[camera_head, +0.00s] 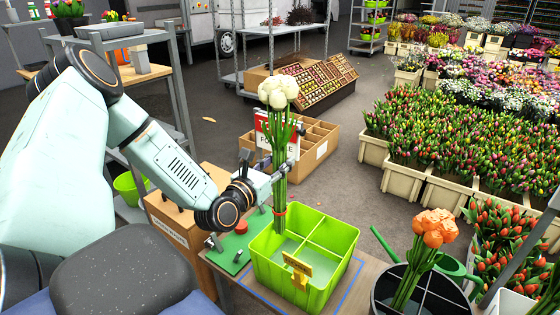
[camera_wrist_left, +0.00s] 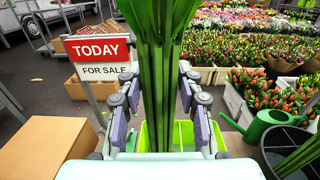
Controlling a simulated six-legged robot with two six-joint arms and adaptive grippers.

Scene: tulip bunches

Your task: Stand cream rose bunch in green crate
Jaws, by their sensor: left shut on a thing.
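The cream rose bunch (camera_head: 278,92) is upright, with pale heads on top and long green stems tied by a red band low down. My left gripper (camera_head: 279,173) is shut around the stems at mid-height; in the left wrist view the stems (camera_wrist_left: 160,70) stand between both fingers. The light green crate (camera_head: 334,275) is divided into compartments and stands on the table. The stem ends show against its back-left compartment; I cannot tell whether they touch the floor. The crate also shows behind the fingers in the left wrist view (camera_wrist_left: 184,136). My right gripper is not in view.
A small yellow sign (camera_head: 297,265) hangs on the crate's front. A dark bucket (camera_head: 440,300) with orange flowers (camera_head: 434,226) stands to the right, by a green watering can (camera_head: 458,268). A green mat (camera_head: 232,248) lies left of the crate. A red-and-white sale sign (camera_wrist_left: 98,50) stands behind.

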